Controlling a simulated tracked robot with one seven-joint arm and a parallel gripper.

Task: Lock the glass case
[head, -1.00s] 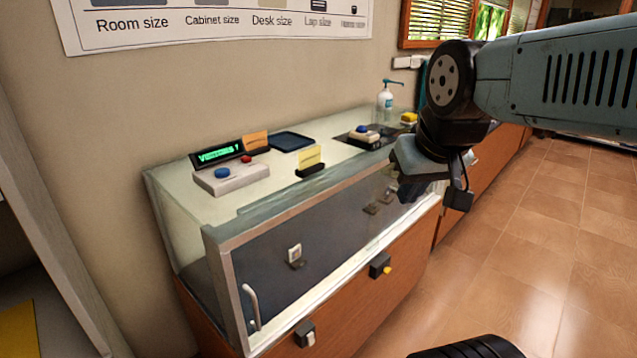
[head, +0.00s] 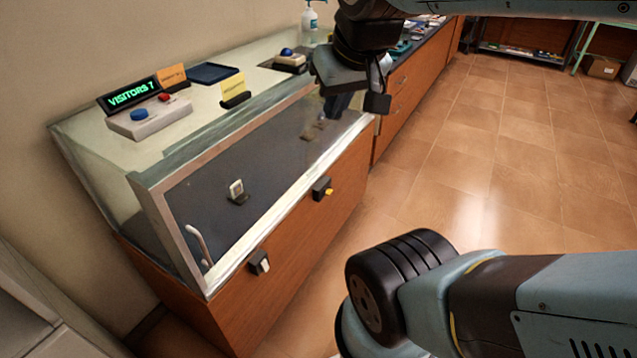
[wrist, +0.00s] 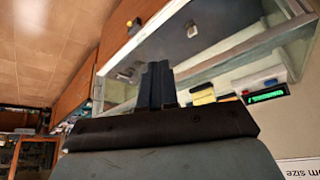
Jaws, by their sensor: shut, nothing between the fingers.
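The glass case (head: 278,218) stands on a wooden base left of centre in the head view, its light-framed front facing right. Its front pane looks shut, with a pale handle (head: 198,245) at the near end. Below the pane, the wood carries a dark block with a yellow knob (head: 329,191) and another with a white piece (head: 264,264). My gripper (head: 336,106) is at the far end of the case, apart from both blocks. Its fingers (wrist: 157,84) are together and empty in the wrist view. Whether the case is locked cannot be told.
On the case top are a green-lit sign (head: 134,94), a button box (head: 150,117) with blue and red buttons, a dark tray (head: 213,73) and a yellow card (head: 233,89). Small items sit inside. Open tiled floor (head: 480,170) lies to the right.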

